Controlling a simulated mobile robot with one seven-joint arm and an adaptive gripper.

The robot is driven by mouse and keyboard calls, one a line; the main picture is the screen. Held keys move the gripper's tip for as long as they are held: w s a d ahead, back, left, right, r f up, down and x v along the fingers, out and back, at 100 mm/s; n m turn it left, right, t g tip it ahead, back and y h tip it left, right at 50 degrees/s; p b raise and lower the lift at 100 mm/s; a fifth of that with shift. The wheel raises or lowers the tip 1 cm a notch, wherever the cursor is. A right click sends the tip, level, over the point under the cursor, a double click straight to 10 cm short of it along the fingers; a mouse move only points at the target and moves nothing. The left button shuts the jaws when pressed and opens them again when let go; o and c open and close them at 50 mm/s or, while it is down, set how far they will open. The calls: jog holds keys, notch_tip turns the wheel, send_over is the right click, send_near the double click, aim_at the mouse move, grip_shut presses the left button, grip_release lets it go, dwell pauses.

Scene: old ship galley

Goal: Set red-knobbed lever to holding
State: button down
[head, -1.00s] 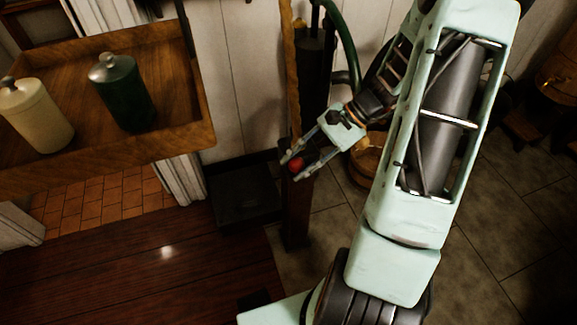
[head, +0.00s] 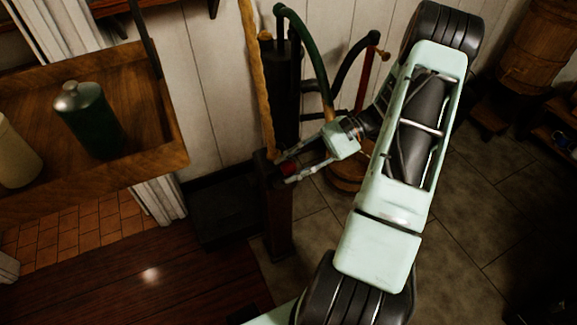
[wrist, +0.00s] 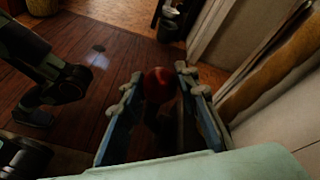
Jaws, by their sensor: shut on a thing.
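The red knob (wrist: 159,85) of the lever sits between the two fingers of my gripper (wrist: 155,88) in the wrist view. In the head view the red knob (head: 289,169) shows partly between the fingertips of my gripper (head: 283,168), at the top of a dark wooden post (head: 279,215). My gripper is shut on the knob. The lever's shaft below the knob is dark and mostly hidden, and I cannot read any position marks.
A wooden tray shelf (head: 165,165) with a dark green canister (head: 90,118) and a cream canister (head: 18,155) is at left. A dark pump cylinder (head: 283,95) with a green hose (head: 309,40) stands behind the post. A wooden bucket (head: 345,180) is beside my gripper.

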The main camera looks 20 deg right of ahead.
jog(key=c, duration=1.5)
grip_release()
jog(key=v, duration=1.2)
jog(key=shift+w, duration=0.15)
